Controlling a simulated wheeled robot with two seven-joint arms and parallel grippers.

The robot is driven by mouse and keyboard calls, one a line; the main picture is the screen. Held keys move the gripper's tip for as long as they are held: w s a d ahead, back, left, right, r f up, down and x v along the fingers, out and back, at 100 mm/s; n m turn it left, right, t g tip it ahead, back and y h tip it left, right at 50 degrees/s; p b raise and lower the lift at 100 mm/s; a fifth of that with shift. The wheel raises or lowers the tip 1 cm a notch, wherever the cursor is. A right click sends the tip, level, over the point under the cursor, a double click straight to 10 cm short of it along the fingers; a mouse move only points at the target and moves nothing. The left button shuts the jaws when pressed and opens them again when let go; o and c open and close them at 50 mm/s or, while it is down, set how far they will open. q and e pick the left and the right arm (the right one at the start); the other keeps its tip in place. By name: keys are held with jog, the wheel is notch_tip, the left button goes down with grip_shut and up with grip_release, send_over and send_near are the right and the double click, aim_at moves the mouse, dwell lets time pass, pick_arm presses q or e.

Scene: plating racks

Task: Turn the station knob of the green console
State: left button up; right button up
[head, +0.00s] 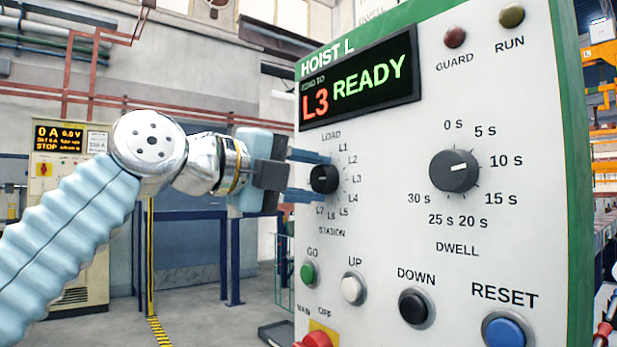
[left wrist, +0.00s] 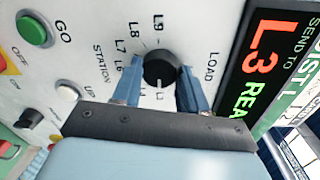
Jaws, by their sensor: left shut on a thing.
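The green-edged console (head: 400,130) reads HOIST L, and its dark display (head: 360,78) shows L3 READY. The black station knob (head: 324,179) sits at the left of its panel, ringed by labels from LOAD and L1 onward. It also shows in the left wrist view (left wrist: 160,70). My left gripper (head: 308,177) reaches it from the left. Its two blue fingers (left wrist: 160,82) lie on opposite sides of the knob and are shut on it. My right gripper is not in view.
The dwell knob (head: 454,171) is to the right. Below are the green GO (head: 309,273), white UP (head: 353,289), black DOWN (head: 416,308) and blue RESET (head: 505,331) buttons, and a red main switch (head: 317,340). Another cabinet (head: 68,215) stands back left.

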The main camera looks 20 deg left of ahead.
pick_arm(q)
jog(key=shift+f, duration=0.1)
jog(key=o, duration=1.1)
jog(key=shift+c, duration=0.2)
jog(key=b+v, duration=0.1)
jog(key=v, duration=1.3)
